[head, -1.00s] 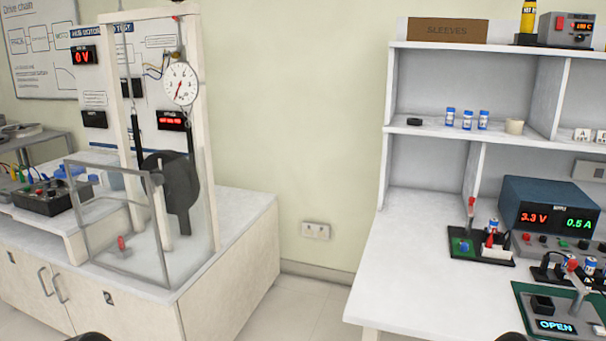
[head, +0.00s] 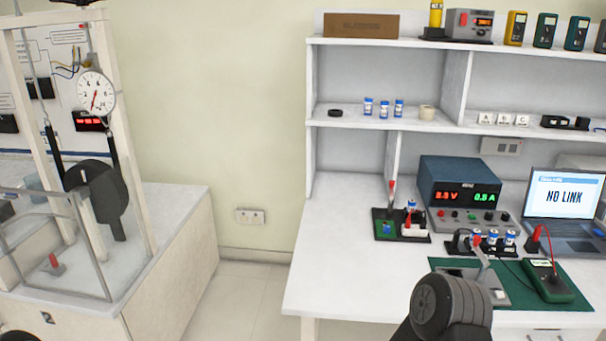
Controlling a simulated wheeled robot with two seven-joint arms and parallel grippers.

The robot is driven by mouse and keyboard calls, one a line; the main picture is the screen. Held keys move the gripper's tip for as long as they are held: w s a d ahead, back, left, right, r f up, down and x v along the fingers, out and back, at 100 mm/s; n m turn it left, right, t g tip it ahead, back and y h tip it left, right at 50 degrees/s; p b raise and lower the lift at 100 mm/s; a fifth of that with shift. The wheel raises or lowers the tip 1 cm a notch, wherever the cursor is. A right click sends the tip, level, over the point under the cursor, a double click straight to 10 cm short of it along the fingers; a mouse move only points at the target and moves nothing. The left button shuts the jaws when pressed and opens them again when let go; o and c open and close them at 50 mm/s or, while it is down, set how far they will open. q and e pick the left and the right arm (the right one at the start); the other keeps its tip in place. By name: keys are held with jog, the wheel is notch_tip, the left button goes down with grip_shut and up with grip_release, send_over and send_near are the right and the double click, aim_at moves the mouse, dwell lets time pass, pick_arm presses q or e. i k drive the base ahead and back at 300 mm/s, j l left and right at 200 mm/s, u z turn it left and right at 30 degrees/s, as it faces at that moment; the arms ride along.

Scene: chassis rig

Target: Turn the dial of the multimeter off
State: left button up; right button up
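A dark green multimeter (head: 549,281) lies on the green mat (head: 583,304) at the right of the white bench. A red plug or clip stands at its far end, with a thin lead. Its dial is too small to read. More multimeters, one yellow (head: 515,28), one dark green (head: 545,30) and one teal (head: 577,31), stand on the top shelf, with another cut off at the right edge. A dark rounded link of my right arm rises at the bottom, in front of the bench and covering part of the mat.
A power supply (head: 460,190), a laptop (head: 566,199) reading NO LINK and a holder with several blue-and-white cells (head: 487,241) stand behind the mat. A small black fixture (head: 400,226) is left of them. The bench's left front is clear.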

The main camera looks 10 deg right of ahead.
aim_at(554, 278)
jog(key=z, duration=1.9)
jog(key=i+l, duration=0.35)
jog(key=i, duration=0.2)
jog(key=i+l, duration=0.35)
jog(key=i, duration=0.2)
jog(key=u, duration=1.3)
jog(key=i, duration=0.3)
